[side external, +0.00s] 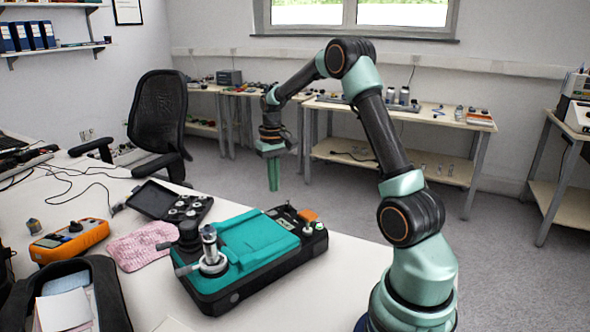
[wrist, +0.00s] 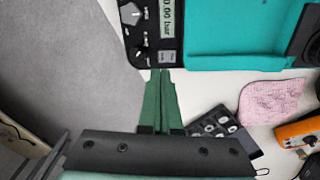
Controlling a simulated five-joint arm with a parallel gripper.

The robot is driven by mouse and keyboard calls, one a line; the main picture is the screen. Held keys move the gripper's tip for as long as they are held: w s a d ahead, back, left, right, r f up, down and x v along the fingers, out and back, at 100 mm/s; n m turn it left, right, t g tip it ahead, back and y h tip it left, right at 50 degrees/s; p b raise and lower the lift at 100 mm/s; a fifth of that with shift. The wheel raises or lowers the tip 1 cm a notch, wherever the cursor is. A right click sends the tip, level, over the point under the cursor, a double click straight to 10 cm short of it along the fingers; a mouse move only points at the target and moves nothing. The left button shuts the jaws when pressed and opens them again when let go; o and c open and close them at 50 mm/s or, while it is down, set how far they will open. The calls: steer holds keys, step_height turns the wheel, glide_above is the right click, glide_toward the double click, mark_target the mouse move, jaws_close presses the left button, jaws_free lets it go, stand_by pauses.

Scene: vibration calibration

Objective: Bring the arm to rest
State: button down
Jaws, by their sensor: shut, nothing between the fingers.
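My arm is raised and bent, with its wrist hanging down. My gripper (side external: 273,188) has green fingers pointing downward, and the fingers are shut with nothing between them. In the side view it appears behind the teal and black calibration device (side external: 260,245), apart from it. In the wrist view the shut fingers (wrist: 161,74) overlap the view near the edge of the device (wrist: 240,28). Its panel there shows a knob and a display reading in bar. I cannot tell the exact height of the fingertips above the table.
Near the device lie a black case with round parts (side external: 170,199), a pink cloth (side external: 140,244), an orange meter (side external: 69,240) and an open black bag (side external: 105,285). A black chair (side external: 158,112) stands behind the white table (side external: 352,262). Grey floor (wrist: 60,50) shows beside the table.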

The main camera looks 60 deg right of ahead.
steer(key=shift+r, duration=0.25)
steer(key=shift+a, duration=0.1)
steer(key=s+a+r+n+t, duration=0.3)
steer(key=a+r, duration=0.7)
steer(key=a, duration=0.4)
steer(key=s+a+r+n+t, duration=0.1)
steer(key=s+a+n+t, duration=0.1)
steer(key=s+a, duration=0.6)
steer(key=a+n, duration=0.1)
steer(key=a, duration=0.2)
steer(key=shift+s+r+t, duration=0.15)
steer(key=shift+s+t, duration=0.15)
steer(key=shift+s, duration=0.05)
steer(key=shift+d, duration=0.15)
